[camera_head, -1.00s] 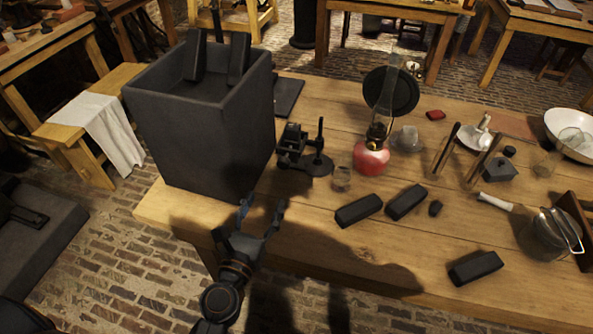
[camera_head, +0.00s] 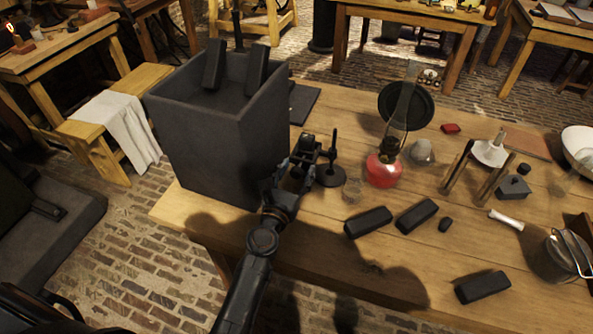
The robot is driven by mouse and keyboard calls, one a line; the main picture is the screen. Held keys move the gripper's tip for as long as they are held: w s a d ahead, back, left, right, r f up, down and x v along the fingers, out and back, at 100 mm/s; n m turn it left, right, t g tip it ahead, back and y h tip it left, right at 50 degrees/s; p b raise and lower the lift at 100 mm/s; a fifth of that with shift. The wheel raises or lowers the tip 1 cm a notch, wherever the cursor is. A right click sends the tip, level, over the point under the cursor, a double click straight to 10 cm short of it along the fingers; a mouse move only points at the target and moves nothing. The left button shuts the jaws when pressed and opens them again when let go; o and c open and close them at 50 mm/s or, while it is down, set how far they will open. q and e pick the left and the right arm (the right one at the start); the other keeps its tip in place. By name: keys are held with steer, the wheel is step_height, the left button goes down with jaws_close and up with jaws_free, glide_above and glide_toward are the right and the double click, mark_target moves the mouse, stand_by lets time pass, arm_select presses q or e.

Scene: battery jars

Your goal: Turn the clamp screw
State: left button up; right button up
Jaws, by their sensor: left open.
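The small dark clamp (camera_head: 309,147) stands on the wooden table, just right of the big dark battery jar (camera_head: 225,135). Its screw is too small and dark to make out. My left gripper (camera_head: 289,172) is open at the near side of the clamp, its fingers pointing up toward it and overlapping its near edge in the picture. I cannot tell whether the fingers touch it. A dark stand with an upright rod (camera_head: 331,169) is right beside the clamp. My right gripper is not in view.
A red oil lamp (camera_head: 383,171) and a small glass (camera_head: 353,189) stand right of the clamp. Dark blocks (camera_head: 368,222) lie toward the front. The jar's tall wall stands close to my left gripper. The front middle of the table (camera_head: 340,260) is bare.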

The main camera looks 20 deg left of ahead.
arm_select(q)
steer(key=shift+c, duration=0.8)
jaws_close()
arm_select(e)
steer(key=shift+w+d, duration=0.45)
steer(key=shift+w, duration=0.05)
arm_select(q)
steer(key=shift+m, duration=0.3)
